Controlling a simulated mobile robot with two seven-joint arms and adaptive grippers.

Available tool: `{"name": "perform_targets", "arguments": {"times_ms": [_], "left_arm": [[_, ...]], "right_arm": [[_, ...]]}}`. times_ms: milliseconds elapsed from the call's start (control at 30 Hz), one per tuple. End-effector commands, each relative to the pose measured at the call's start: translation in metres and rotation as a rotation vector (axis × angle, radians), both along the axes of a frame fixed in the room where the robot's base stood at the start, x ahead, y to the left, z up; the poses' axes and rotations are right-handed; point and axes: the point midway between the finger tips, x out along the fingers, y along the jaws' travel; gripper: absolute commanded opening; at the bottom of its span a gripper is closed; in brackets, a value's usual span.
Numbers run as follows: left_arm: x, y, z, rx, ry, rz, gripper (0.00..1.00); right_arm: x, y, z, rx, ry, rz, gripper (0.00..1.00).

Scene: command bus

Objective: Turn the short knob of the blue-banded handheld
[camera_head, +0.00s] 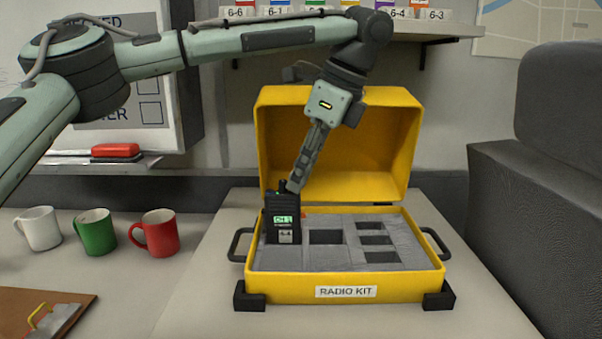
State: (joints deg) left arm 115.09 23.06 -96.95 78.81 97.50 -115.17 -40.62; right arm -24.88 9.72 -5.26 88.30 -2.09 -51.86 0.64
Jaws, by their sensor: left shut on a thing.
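A black handheld (283,221) with a lit green screen reading "CH 1" and a small pale label stands upright at the left of the open yellow radio kit case (345,287). I cannot make out a blue band on it. My left gripper (293,186) comes down from above, tilted, with its fingertips at the top of the handheld. It is shut on the short knob there, which the fingers hide. My right gripper is not in view.
The case's grey foam (330,262) has several empty slots, and its raised lid (370,150) stands behind. White (39,230), green (95,233) and red (160,233) mugs stand left. A clipboard (35,312) lies front left; a dark seat (540,180) is at right.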

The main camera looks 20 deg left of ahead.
Motion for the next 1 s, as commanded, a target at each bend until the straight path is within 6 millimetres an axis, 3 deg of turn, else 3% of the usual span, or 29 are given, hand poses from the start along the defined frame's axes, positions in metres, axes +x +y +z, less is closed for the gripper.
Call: {"name": "perform_targets", "arguments": {"times_ms": [600,1000], "left_arm": [[0.0045,0.0005,0.0003,0.001,0.0,0.424,0.0],[0.0056,0.001,0.0002,0.001,-0.001,0.556,0.0]], "right_arm": [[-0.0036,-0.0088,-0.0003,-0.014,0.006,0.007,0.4],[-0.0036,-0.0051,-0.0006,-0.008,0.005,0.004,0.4]]}}
